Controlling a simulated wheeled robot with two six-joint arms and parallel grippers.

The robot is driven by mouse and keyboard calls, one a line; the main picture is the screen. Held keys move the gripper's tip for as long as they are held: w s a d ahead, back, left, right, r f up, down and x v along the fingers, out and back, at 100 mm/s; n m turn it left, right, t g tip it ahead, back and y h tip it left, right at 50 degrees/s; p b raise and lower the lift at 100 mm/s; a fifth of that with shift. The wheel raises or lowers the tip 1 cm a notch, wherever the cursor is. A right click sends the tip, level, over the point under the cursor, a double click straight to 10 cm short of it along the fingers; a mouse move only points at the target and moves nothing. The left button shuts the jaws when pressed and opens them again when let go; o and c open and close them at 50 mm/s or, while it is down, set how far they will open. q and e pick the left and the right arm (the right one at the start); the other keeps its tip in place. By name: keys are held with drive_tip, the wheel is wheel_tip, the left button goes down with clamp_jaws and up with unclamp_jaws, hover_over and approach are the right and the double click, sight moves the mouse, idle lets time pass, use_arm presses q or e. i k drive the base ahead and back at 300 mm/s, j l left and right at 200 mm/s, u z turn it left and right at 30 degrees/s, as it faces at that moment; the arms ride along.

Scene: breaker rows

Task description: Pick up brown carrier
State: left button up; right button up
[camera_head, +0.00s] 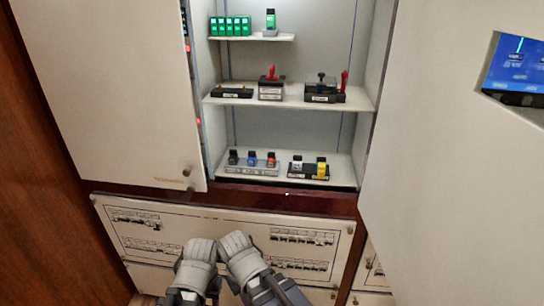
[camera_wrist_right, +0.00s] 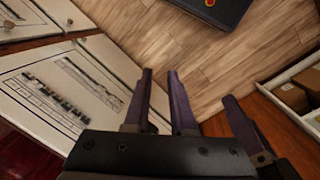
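I cannot pick out a brown carrier for certain. On the lower cabinet shelf stand small carriers: a dark one (camera_head: 234,157) whose exact colour is too small to tell, a blue one (camera_head: 252,159), a red one (camera_head: 271,160), a pale one (camera_head: 297,162) and a yellow one (camera_head: 321,167). My left arm's end (camera_head: 200,251) and my right arm's end (camera_head: 238,246) are side by side in front of the lower panel, below the shelves. Their fingers are hidden in the head view. In the right wrist view my right gripper (camera_wrist_right: 160,74) has a gap between its fingers and holds nothing.
The breaker panel (camera_head: 145,222) is close behind my arms. The middle shelf (camera_head: 265,99) and upper shelf (camera_head: 281,38) hold other parts. Open cabinet doors (camera_head: 120,90) flank the shelves. In the right wrist view, a white tray (camera_wrist_right: 282,76) holds brown boxes (camera_wrist_right: 291,97).

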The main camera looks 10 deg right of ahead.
sight(271, 158)
drive_tip(key=i+j+z, duration=0.4)
drive_tip(key=j, duration=0.25)
drive_tip(key=i+j+z, duration=0.4)
drive_tip(key=j, duration=0.4)
drive_tip(key=i, duration=0.1)
